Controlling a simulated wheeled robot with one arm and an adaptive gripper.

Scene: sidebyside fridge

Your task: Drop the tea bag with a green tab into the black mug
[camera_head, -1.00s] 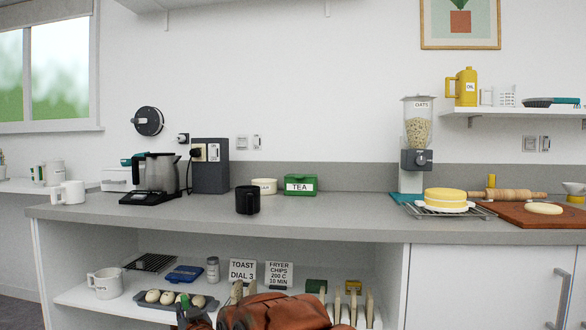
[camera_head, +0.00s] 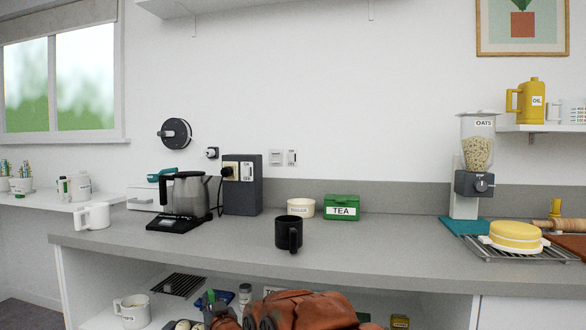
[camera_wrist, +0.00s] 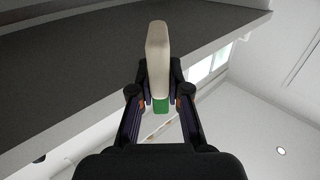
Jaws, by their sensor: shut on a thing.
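The black mug (camera_head: 288,236) stands upright on the grey counter, with its handle toward me. My gripper (camera_wrist: 158,96) is shut on the tea bag in the wrist view. The tea bag's pale beige body (camera_wrist: 157,58) sticks out beyond the fingertips, and its green tab (camera_wrist: 161,106) shows between the fingers. In the head view, a bit of green (camera_head: 209,297) shows at the bottom, beside my arm, in front of the lower shelf. It is below the counter top and left of the mug. My arm hides most of the gripper there.
The grey counter's underside and edge (camera_wrist: 100,60) hang close above my gripper in the wrist view. On the counter (camera_head: 370,262) are a kettle (camera_head: 187,195), a white mug (camera_head: 92,216), a cream tub (camera_head: 301,207) and a green TEA box (camera_head: 341,207). Counter around the black mug is clear.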

